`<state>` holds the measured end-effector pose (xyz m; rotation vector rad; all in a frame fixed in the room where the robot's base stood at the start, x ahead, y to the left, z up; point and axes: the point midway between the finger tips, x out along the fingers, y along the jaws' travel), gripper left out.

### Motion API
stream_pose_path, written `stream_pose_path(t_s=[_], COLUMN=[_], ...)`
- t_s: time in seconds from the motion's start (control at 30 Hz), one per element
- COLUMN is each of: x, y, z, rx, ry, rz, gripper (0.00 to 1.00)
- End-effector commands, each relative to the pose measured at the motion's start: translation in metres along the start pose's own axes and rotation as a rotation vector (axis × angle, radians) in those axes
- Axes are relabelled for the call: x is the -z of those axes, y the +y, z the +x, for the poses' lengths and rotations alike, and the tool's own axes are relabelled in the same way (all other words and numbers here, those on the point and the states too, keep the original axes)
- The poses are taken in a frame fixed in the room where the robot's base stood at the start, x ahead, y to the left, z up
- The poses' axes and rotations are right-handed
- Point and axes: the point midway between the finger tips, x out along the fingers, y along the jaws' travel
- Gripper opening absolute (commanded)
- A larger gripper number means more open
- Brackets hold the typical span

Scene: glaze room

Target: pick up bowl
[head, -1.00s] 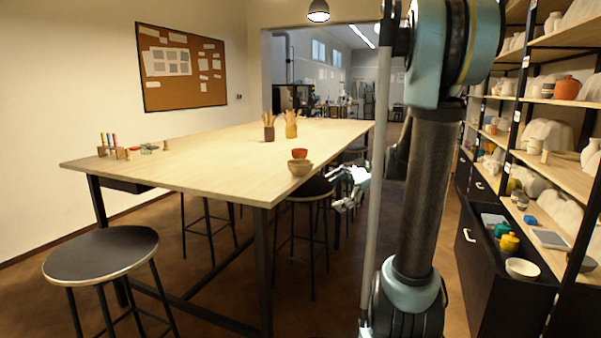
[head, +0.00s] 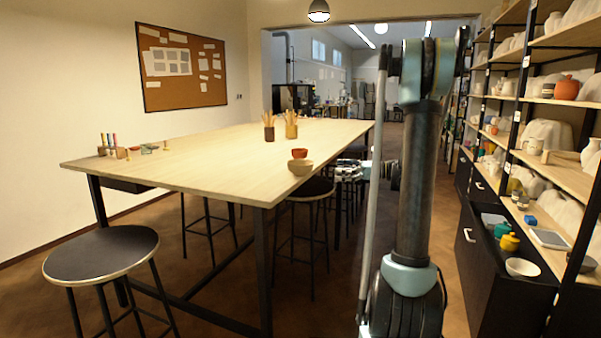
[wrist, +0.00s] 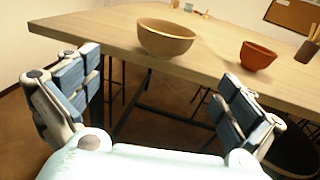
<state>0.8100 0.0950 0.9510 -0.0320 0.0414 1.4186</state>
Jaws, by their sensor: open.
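A tan bowl (head: 300,167) stands upright near the right edge of the long table. A smaller orange-red bowl (head: 299,153) stands just behind it. In the wrist view, the tan bowl (wrist: 166,38) is ahead and slightly left, close to the table edge, and the orange-red bowl (wrist: 257,55) is to the right. My gripper (head: 348,171) is beside the table's right edge, apart from both bowls. In the wrist view my gripper (wrist: 158,95) is open and empty, its two fingers spread wide, with the tan bowl beyond and between them.
The long table (head: 200,170) is mostly clear. Two tool holders (head: 269,132) stand farther back. Black stools (head: 101,254) stand in front of and under the table. Shelves with pottery and a white bowl (head: 522,267) line the right side.

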Motion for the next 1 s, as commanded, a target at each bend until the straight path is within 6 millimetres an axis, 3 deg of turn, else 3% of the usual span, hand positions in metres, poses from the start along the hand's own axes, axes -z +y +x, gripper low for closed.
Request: stream_pose_path(t_s=[0.5,0.87,1.0], x=[0.000,-0.002,-0.005], y=[0.000,-0.001,-0.005], z=[0.085,0.104,0.120], rx=[-0.003,-0.001,-0.002], ry=[0.002,0.002,0.002], rz=[-0.001,-0.001,-0.001], gripper=[1.00,1.00,1.00])
